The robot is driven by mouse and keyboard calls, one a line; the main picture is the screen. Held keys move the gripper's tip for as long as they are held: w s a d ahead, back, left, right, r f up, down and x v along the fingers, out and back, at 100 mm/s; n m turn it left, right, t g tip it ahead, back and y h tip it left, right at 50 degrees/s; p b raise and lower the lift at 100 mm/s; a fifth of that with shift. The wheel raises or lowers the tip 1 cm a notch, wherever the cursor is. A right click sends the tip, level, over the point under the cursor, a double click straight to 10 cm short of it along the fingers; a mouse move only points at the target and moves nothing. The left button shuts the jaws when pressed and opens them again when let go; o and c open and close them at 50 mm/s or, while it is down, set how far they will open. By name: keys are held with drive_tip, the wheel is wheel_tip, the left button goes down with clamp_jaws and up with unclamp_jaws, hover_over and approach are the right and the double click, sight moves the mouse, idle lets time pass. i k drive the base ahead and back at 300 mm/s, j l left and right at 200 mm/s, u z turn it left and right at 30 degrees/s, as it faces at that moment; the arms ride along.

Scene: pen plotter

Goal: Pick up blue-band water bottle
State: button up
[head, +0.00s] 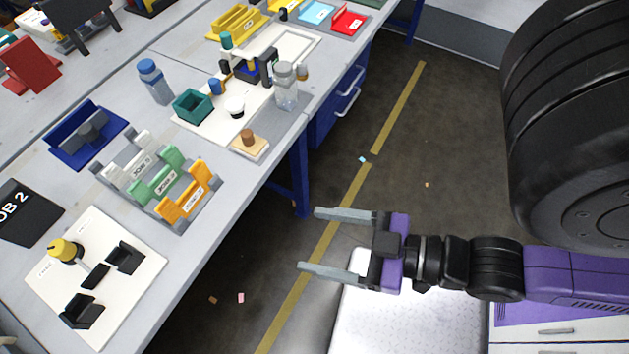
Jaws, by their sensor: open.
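A bottle with a blue top and a translucent blue-grey body (155,82) stands upright on the grey workbench (215,205), left of the teal box. A second, clear bottle with a pale top (286,88) stands near the bench's right edge. I cannot make out a distinct blue band on either one. My gripper (310,240) is open and empty. Its two grey fingers point left over the floor, to the right of the bench and apart from both bottles.
A teal box (193,106) stands between the bottles on a white board. Coloured JOB holders (163,180) and a dark blue stand (86,134) are in front. A blue bench leg (299,178) and drawers (340,100) are below the edge. Floor (400,170) is mostly clear.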

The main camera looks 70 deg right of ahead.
sight(151, 76)
drive_tip(key=i+j+z, duration=0.25)
drive_tip(key=j+z, duration=0.25)
drive_tip(key=i+j+z, duration=0.1)
drive_tip(key=j+z, duration=0.2)
drive_tip(key=j, duration=0.15)
drive_tip(key=j+z, duration=0.25)
drive_tip(key=i+j, duration=0.05)
drive_tip(key=j, duration=0.05)
